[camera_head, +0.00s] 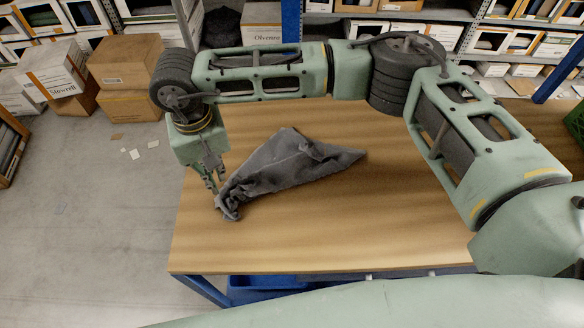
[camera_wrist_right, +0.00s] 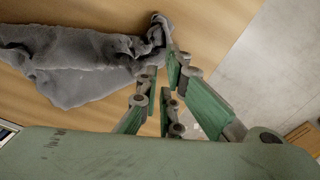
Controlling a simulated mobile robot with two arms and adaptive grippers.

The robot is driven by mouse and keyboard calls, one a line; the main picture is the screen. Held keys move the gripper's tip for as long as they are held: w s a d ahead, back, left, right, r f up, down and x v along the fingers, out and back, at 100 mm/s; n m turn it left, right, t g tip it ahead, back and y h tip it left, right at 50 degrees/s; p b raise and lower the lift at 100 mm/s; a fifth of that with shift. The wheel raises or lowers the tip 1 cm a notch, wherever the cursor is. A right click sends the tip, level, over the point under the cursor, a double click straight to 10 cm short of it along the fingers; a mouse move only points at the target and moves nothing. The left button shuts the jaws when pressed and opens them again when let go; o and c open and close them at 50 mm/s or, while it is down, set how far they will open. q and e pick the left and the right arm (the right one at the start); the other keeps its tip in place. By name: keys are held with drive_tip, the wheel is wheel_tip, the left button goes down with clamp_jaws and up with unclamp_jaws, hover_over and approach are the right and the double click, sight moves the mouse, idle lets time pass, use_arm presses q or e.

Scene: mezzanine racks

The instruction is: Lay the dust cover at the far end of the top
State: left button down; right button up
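The dust cover is a grey cloth (camera_head: 278,165) lying crumpled and folded on the wooden table top (camera_head: 330,235). Its bunched left corner is by the table's left edge, and a pointed end reaches right. My right gripper (camera_head: 214,186) points down at that left corner. In the right wrist view, the cloth (camera_wrist_right: 75,62) comes in from the left, and its bunched corner is at the fingertips of my right gripper (camera_wrist_right: 162,58). A narrow gap shows between the fingers; whether they pinch the cloth is unclear. My left gripper is not in view.
The table's right part is partly hidden behind my right arm; a green crate (camera_head: 576,122) is at its right edge. The front of the top is bare. Cardboard boxes (camera_head: 130,75) stand on the floor at left. Loaded racks line the back, with a blue post (camera_head: 291,20) behind the table.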

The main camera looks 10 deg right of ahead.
sight(234, 194)
drive_tip(key=d+f, duration=0.1)
drive_tip(key=w+d+f, duration=0.1)
drive_tip(key=f, duration=0.1)
drive_tip(key=shift+w+d, duration=0.15)
drive_tip(key=shift+w, duration=0.15)
clamp_jaws()
drive_tip(key=shift+f, duration=0.45)
wheel_tip(234, 194, down, 5)
drive_tip(key=b, duration=0.5)
drive_tip(key=shift+f+b, duration=0.1)
drive_tip(key=shift+b, duration=0.3)
